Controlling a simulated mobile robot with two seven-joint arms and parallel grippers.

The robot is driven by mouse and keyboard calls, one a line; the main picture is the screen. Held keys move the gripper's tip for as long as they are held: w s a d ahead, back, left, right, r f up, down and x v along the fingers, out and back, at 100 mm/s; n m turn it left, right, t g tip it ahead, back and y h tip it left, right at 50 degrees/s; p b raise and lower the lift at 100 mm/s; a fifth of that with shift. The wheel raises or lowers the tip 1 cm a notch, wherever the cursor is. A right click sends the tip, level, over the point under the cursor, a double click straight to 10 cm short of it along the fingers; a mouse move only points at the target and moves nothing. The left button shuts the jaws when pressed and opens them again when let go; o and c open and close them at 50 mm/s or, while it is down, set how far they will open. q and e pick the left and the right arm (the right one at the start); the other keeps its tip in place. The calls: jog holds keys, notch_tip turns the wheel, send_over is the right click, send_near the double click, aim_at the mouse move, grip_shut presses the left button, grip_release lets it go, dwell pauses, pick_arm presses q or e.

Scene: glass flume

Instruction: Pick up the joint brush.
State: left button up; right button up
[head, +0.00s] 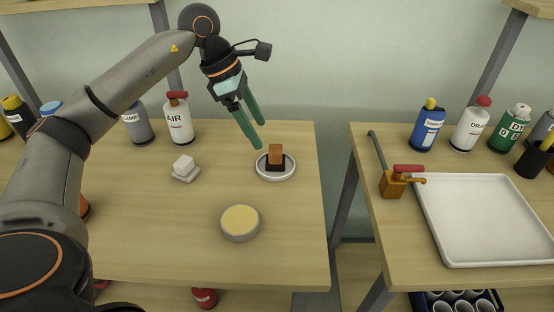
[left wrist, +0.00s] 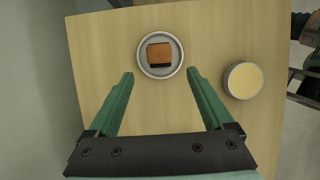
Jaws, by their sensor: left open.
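The joint brush (head: 275,156), a small block with a brown top and a black lower part, stands in a round white dish (head: 261,175) on the left table. In the left wrist view the brush (left wrist: 159,54) sits in the dish (left wrist: 143,63), just beyond and between the fingertips. My left gripper (head: 260,148) is open and empty, its green fingers pointing down above and slightly left of the brush, apart from it. My right gripper is not in view.
A round tin with a yellow top (head: 240,222) stands in front of the dish. A white block (head: 184,167) lies to its left, with bottles (head: 179,120) behind.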

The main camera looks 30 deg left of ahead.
aim_at(273, 148)
pick_arm(q)
jog(key=x, duration=0.8)
jog(key=shift+w+d+f+b, duration=0.2)
jog(key=shift+w+d+b, duration=0.1)
jog(key=shift+d+b, duration=0.1)
grip_shut()
dwell(0.3)
